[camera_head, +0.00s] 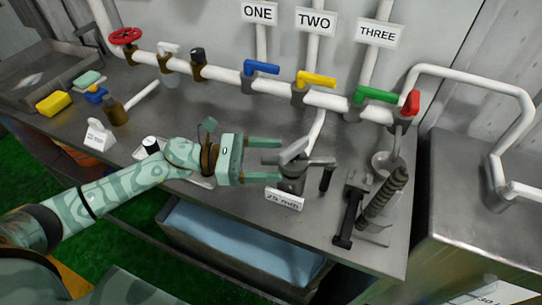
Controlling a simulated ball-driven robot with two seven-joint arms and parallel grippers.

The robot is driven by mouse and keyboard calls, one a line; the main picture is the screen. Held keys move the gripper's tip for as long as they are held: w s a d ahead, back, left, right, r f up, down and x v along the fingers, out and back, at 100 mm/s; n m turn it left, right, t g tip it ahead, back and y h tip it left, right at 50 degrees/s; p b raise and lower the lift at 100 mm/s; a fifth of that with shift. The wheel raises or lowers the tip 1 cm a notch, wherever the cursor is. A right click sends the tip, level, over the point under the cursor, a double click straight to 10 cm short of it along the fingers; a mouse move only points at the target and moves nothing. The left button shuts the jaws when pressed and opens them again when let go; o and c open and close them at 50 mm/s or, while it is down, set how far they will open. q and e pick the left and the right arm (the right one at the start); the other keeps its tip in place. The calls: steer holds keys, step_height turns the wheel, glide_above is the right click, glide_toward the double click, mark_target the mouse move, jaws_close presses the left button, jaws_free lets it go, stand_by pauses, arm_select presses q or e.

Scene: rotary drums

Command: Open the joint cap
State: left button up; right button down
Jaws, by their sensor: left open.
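A grey metal fitting (291,181) with lever-like arms stands on the steel bench behind a label reading "75 mm" (284,199). It appears to be the joint with its cap; the exact edge of the cap is hard to make out. One arm points up and right, and a dark handle hangs at its right side. My left gripper (268,160) reaches in from the left with its two fingers apart, just left of the fitting. Nothing shows between the fingers. I cannot tell whether a fingertip touches the fitting. My right gripper is not in view.
White pipes with blue (262,67), yellow (316,79), green (376,95) and red (411,103) valve handles run behind. A black clamp-like tool (349,212) and a coiled spring-like part (384,198) stand to the right. A yellow sponge (53,103) lies far left.

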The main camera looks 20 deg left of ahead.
arm_select(q)
steer(key=shift+w+d, duration=0.15)
steer(key=shift+d, duration=0.25)
steer(key=c, duration=1.4)
